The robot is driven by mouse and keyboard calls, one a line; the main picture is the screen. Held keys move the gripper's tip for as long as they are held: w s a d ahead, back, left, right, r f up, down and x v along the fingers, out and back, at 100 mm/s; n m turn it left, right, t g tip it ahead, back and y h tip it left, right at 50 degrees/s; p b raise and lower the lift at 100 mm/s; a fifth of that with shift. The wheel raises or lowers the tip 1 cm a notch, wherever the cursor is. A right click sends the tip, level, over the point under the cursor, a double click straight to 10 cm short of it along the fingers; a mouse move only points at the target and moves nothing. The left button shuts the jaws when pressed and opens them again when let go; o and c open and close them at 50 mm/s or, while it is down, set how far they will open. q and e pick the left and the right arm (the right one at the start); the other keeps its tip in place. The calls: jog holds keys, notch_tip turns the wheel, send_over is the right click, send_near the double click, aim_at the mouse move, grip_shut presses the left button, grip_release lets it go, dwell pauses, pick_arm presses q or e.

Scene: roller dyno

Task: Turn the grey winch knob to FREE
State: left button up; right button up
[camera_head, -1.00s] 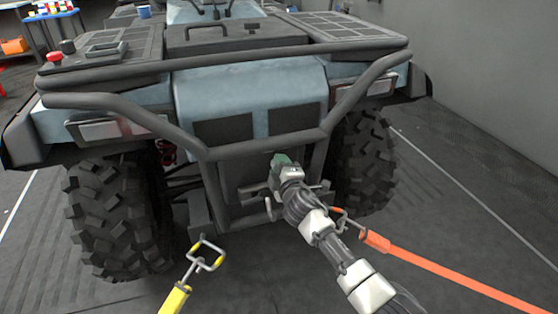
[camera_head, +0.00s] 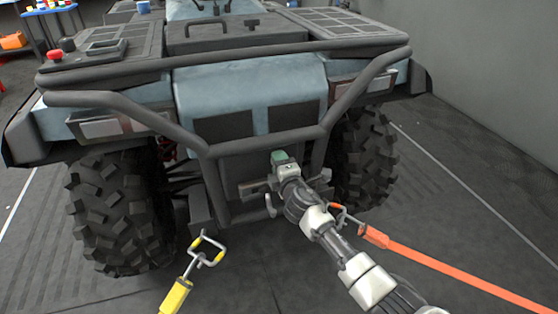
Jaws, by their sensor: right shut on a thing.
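The ATV (camera_head: 247,90) stands with its bumper end and winch area facing me. My right gripper (camera_head: 281,160) reaches in from the lower right to the dark panel (camera_head: 237,170) below the bumper, between the tyres. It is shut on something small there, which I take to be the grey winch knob. The knob and its FREE marking are hidden behind the gripper, so I cannot tell its setting. A green part shows at the gripper's tip. My left gripper is not in view.
A yellow strap (camera_head: 176,297) with a metal hook is at lower left of the panel. An orange strap (camera_head: 450,267) hooks on at right of my arm. The tubular bumper (camera_head: 265,147) runs just above my gripper. A grey wall stands at right.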

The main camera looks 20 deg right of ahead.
jog(key=o, duration=0.9)
jog(key=shift+d+r, duration=0.2)
jog(key=shift+o, duration=0.2)
jog(key=shift+a+f, duration=0.1)
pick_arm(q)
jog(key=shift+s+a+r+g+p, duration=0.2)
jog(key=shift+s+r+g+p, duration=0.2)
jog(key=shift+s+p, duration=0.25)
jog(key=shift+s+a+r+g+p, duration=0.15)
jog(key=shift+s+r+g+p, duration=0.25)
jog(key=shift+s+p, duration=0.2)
pick_arm(e)
jog(key=s, duration=1)
jog(key=shift+s+d, duration=0.2)
jog(key=shift+s, duration=0.2)
